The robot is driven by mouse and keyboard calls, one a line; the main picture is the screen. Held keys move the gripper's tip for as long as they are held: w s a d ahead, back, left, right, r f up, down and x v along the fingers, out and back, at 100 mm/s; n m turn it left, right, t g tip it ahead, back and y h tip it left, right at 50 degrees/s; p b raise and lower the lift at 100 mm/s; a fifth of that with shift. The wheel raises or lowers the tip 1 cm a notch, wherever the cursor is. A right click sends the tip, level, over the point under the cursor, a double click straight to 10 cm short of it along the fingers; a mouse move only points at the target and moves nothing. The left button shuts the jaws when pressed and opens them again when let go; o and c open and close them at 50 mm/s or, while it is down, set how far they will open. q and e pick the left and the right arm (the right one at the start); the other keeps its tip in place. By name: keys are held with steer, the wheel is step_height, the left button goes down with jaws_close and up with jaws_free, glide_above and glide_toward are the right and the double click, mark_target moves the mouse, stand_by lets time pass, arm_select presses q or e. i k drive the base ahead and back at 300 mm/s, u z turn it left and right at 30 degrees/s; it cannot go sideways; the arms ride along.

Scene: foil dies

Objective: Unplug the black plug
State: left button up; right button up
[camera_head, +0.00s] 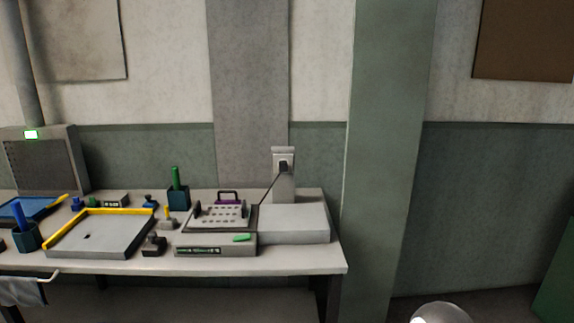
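The black plug (284,166) sits in a pale socket post (284,185) at the back right of the workbench. A dark cord (270,187) slopes from it down and left to a grey machine (216,245) with a perforated top plate. The plug is small in this view, and how deep it sits cannot be made out. Neither of my grippers is in view.
The workbench (300,262) also holds a yellow-edged tray (110,236), a dark holder with a green handle (177,190), a blue tray at far left and several small tools. A flat grey box (295,224) lies before the socket post. A green pillar (385,150) stands right of the bench.

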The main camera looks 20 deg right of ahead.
mark_target(282, 164)
steer(key=i, duration=0.85)
